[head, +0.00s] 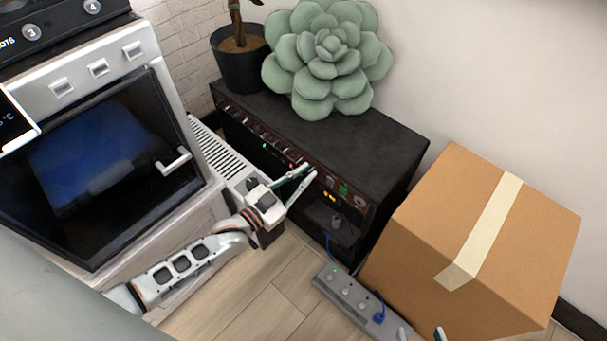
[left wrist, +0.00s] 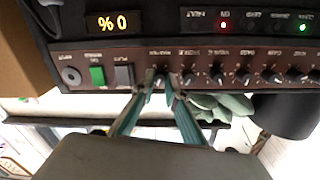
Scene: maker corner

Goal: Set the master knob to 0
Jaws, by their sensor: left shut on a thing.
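The amplifier (head: 390,160) is a black cabinet on the floor with a dark brown control panel (left wrist: 130,62) and a row of knobs. The master knob (left wrist: 159,81) is between the fingertips of my left gripper (left wrist: 160,78), partly hidden by them. My left gripper also shows in the head view (head: 312,172), shut on the knob. The amber display (left wrist: 106,23) appears upside down in the left wrist view and reads 0 %. My right gripper (head: 422,334) shows only its fingertips at the bottom edge of the head view; they are apart with nothing seen between them.
A cardboard box (head: 425,220) stands right of the amplifier. A power strip (head: 350,297) with a blue plug lies on the floor in front. An oven (head: 205,215) stands at left. A succulent (head: 330,60) and a potted plant (head: 240,65) are on the amplifier.

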